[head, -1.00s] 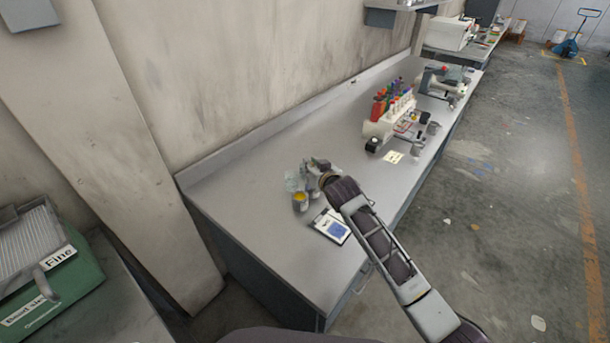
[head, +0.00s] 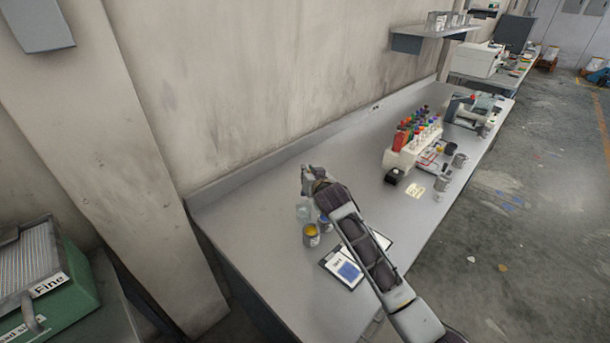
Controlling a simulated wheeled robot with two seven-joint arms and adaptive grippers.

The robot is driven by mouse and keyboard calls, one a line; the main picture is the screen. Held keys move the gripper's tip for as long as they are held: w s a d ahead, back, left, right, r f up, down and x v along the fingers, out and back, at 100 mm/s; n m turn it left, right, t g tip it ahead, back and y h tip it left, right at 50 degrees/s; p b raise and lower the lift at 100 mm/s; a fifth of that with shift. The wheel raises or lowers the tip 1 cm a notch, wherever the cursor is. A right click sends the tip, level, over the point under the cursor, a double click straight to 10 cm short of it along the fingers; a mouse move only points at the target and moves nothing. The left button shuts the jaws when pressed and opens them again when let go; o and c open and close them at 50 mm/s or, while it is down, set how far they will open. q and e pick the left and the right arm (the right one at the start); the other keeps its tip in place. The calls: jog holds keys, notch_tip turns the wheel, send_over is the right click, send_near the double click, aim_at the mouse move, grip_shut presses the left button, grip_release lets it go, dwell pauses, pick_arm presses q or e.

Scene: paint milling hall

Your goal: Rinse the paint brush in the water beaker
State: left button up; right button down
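A clear beaker (head: 304,210) stands on the grey bench, near its left end. A small can with yellow paint (head: 311,236) stands just in front of it, and a can with blue in it (head: 325,223) is beside them, partly behind my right arm. My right gripper (head: 307,180) is above and slightly beyond the beaker. Its fingers are too small to tell whether they are open or shut. I cannot make out a paint brush. My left gripper is not in view.
A clipboard (head: 343,270) lies on the bench, partly under my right arm. A rack of coloured bottles (head: 412,146), a yellow note (head: 415,190) and metal cups (head: 442,183) stand further right. The bench between the beaker and the wall is clear.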

jog(key=shift+w+d+f, duration=0.1)
jog(key=shift+w+f, duration=0.05)
jog(key=shift+w, duration=0.1)
jog(key=shift+s+m, duration=0.15)
jog(key=shift+m, duration=0.15)
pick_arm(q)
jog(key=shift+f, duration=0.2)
pick_arm(e)
jog(key=shift+f, duration=0.2)
jog(key=shift+f+b, duration=1.95)
jog(key=shift+b, duration=0.1)
jog(key=shift+f+b, duration=0.7)
jog(key=shift+f, duration=0.9)
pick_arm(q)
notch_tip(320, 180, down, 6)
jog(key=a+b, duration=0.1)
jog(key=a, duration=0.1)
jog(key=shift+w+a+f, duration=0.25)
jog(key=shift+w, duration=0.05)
pick_arm(e)
jog(key=shift+f, duration=1.45)
